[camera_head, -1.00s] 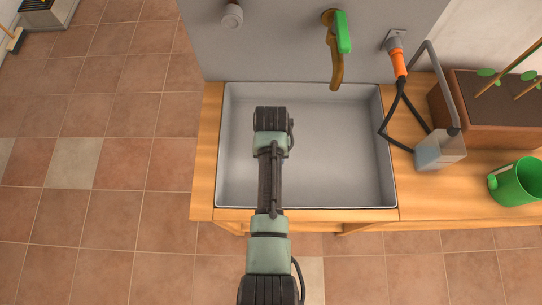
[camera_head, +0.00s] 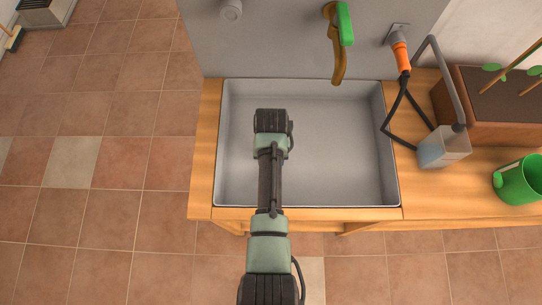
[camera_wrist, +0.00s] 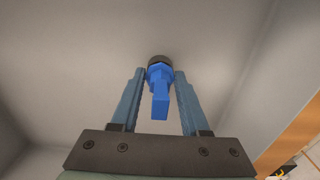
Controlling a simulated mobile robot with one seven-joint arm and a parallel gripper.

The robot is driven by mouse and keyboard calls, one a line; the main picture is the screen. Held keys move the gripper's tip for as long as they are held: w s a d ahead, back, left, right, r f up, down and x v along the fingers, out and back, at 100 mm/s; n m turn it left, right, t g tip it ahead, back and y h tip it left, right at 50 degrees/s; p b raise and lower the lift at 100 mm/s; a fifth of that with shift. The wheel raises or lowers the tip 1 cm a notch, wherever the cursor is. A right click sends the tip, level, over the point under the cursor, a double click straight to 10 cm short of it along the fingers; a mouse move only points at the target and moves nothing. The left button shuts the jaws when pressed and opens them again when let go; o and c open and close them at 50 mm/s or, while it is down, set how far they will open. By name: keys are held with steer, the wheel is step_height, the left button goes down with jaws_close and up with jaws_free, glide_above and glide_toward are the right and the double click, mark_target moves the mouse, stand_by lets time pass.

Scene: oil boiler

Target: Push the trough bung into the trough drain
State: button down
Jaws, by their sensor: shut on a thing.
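The trough (camera_head: 345,160) is a grey rectangular basin set in a wooden bench. My gripper (camera_wrist: 159,73) reaches down into its left half; in the head view my arm hides the fingers. In the wrist view the trough bung (camera_wrist: 159,104) is blue with a dark, round end. It sits between my two fingertips, which are shut on it, with its narrow blue handle towards the camera. The bung's dark end is against or close to a grey trough surface; I cannot tell whether it touches. The drain is not visible in either view.
A green-handled tap (camera_head: 340,40) overhangs the trough's back edge. The trough's right half is clear.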

steer(key=shift+r+p, duration=1.2)
steer(key=shift+p, duration=0.1)
steer(key=shift+f, duration=0.3)
stand_by(0.8)
steer(key=shift+f+b, duration=0.65)
steer(key=shift+f, duration=0.35)
steer(key=shift+r+p, duration=1.3)
steer(key=shift+f, duration=0.25)
stand_by(0.4)
